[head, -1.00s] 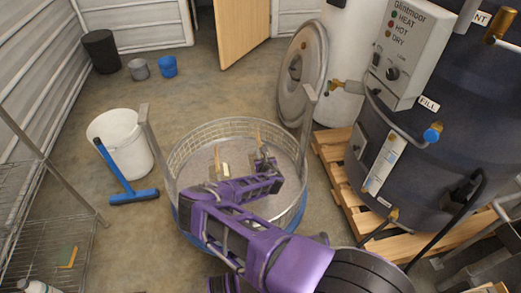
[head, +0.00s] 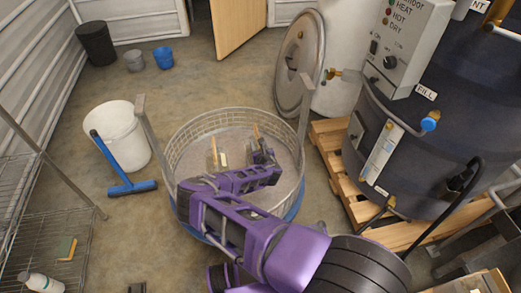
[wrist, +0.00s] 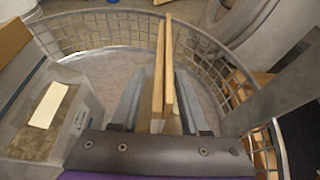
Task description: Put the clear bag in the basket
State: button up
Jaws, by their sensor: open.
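The round wire basket (head: 290,205), with a pale floor and tall grey posts, stands in the middle of the head view. Its mesh wall (wrist: 85,32) curves across the wrist view. My gripper (head: 263,157) is inside it. In the wrist view my gripper (wrist: 160,90) is open, with a finger on each side of two upright tan strips (wrist: 163,60); what hangs below them is mostly hidden. A clear bag (wrist: 85,125) with a pale label and a tan top strip stands left of the fingers, apart from them. It also shows in the head view (head: 216,160).
A white bucket (head: 125,140) and blue squeegee (head: 125,187) stand left of the basket. A dark blue tank (head: 450,130) on a wooden pallet (head: 335,150) is close on the right. A wire rack (head: 40,225) is at the left.

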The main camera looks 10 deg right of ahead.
jog(key=p+v, duration=0.2)
jog(key=v, duration=0.9)
jog(key=shift+s, duration=0.3)
jog(key=shift+r, duration=0.15)
